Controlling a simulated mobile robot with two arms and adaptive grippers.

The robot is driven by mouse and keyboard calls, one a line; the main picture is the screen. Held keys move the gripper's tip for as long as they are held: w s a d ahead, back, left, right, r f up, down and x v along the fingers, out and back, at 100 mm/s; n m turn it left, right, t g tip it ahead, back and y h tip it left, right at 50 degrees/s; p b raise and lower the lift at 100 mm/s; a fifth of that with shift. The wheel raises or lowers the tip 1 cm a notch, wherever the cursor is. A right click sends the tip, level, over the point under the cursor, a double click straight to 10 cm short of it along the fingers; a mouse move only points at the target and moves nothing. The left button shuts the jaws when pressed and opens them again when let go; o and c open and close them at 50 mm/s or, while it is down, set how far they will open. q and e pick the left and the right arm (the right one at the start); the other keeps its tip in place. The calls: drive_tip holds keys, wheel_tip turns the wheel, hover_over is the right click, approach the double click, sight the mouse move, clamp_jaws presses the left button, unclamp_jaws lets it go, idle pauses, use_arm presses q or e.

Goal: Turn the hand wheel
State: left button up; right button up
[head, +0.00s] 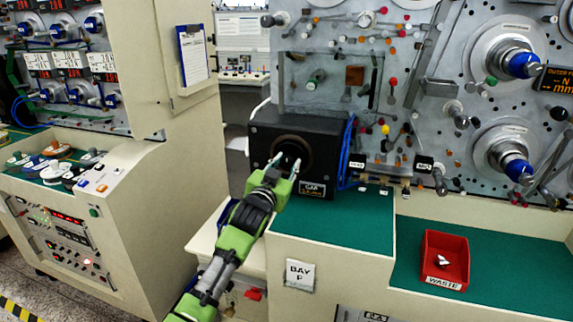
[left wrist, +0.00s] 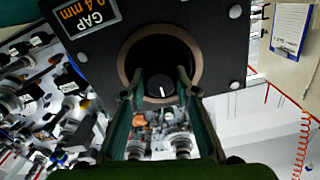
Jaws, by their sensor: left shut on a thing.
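A black box (head: 265,135) labelled GAP stands on the green bench top, and it fills the upper left wrist view (left wrist: 215,25). Its face has a round, copper-rimmed opening (left wrist: 197,62). Inside sits the hand wheel (left wrist: 161,94), a dark round knob with a short white mark. My left gripper (head: 286,165) reaches up to the opening in the head view. In the left wrist view its fingers (left wrist: 161,88) sit on either side of the hand wheel and are shut on it. In the head view the wheel cannot be told apart from the dark opening. My right gripper is not in view.
A red WASTE tray (head: 445,255) holds small pale pieces on the green bench at right. A metal panel (head: 325,50) with spindles rises behind the box. A control console (head: 75,220) stands at left. A clipboard (head: 192,55) hangs on the cream cabinet.

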use_arm(q)
drive_tip(key=shift+m, duration=0.3)
drive_tip(key=m, duration=0.4)
drive_tip(key=shift+m+p, duration=0.3)
drive_tip(key=m+p, duration=0.1)
drive_tip(key=m, duration=0.4)
drive_tip(key=m+p, duration=0.1)
drive_tip(key=m, duration=0.4)
drive_tip(key=shift+m, duration=0.4)
drive_tip(key=shift+m+p, duration=0.7)
drive_tip(key=shift+m, duration=1.6)
drive_tip(key=o, duration=1.1)
